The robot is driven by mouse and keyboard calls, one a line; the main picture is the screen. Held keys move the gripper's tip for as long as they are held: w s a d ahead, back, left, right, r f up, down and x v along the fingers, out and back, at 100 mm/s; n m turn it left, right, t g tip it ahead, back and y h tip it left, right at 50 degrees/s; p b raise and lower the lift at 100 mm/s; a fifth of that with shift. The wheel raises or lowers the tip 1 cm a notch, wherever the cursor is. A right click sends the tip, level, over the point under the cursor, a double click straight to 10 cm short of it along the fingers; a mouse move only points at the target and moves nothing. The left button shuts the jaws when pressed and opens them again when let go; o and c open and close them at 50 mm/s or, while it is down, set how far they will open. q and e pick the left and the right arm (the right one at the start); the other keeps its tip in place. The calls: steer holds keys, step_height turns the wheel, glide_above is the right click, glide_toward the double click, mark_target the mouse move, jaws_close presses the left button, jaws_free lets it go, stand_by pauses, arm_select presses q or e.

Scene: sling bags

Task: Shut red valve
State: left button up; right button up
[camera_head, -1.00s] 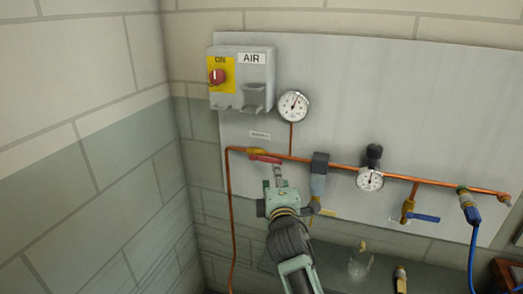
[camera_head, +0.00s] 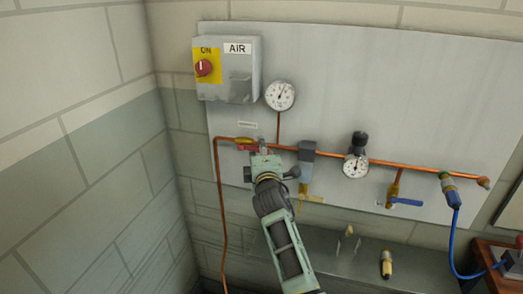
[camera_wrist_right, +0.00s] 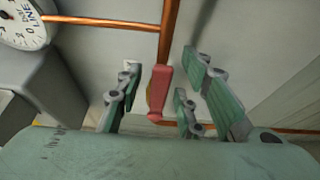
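The red valve's red handle (camera_head: 241,148) sits by a brass fitting (camera_head: 245,139) at the left end of a copper pipe on the wall panel. My right gripper (camera_head: 259,149) is up at the handle and hides part of it. In the right wrist view, the red handle (camera_wrist_right: 159,92) stands between the open fingers of my right gripper (camera_wrist_right: 163,90). There are gaps on both sides, and I see no finger clearly touching it. My left gripper is not in view.
An AIR box (camera_head: 228,75) with a red knob hangs above left, and a pressure gauge (camera_head: 280,95) is close by. A grey filter unit (camera_head: 306,160) stands just right of the gripper. A blue-handled valve (camera_head: 407,202) and blue hose (camera_head: 453,235) are farther right.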

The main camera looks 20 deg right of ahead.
jaws_close()
stand_by(0.4)
